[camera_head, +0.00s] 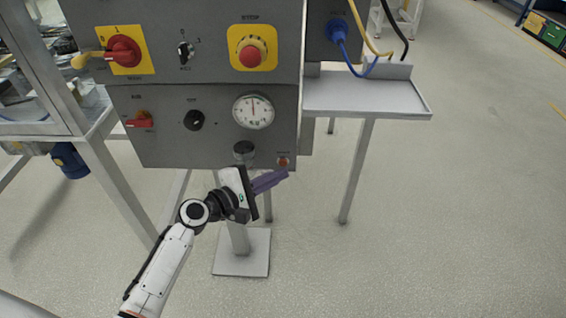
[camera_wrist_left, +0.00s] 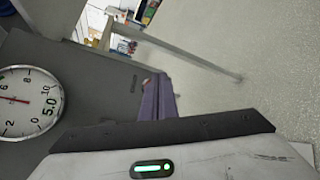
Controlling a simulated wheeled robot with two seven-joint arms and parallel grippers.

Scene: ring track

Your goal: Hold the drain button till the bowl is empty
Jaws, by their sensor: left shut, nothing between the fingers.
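The small orange-red drain button (camera_head: 283,161) sits at the lower right corner of the grey panel (camera_head: 165,150). My left gripper (camera_head: 286,172) is shut and empty, its purple fingers pointing right, with the tips just below the button. Whether they touch it I cannot tell. In the left wrist view the shut fingers (camera_wrist_left: 158,82) reach to the panel's edge, and a small reddish bit of the button (camera_wrist_left: 147,83) shows beside the tips. A dark round knob (camera_head: 243,148) stands above my gripper. I cannot make out the bowl; my gripper covers the area below the knob.
A round dial gauge (camera_head: 253,111) is above the knob; its needle points about straight up. A red stop button (camera_head: 250,53), a red rotary switch (camera_head: 122,51) and a black knob (camera_head: 194,120) are on the panels. A grey shelf (camera_head: 365,98) juts out at right.

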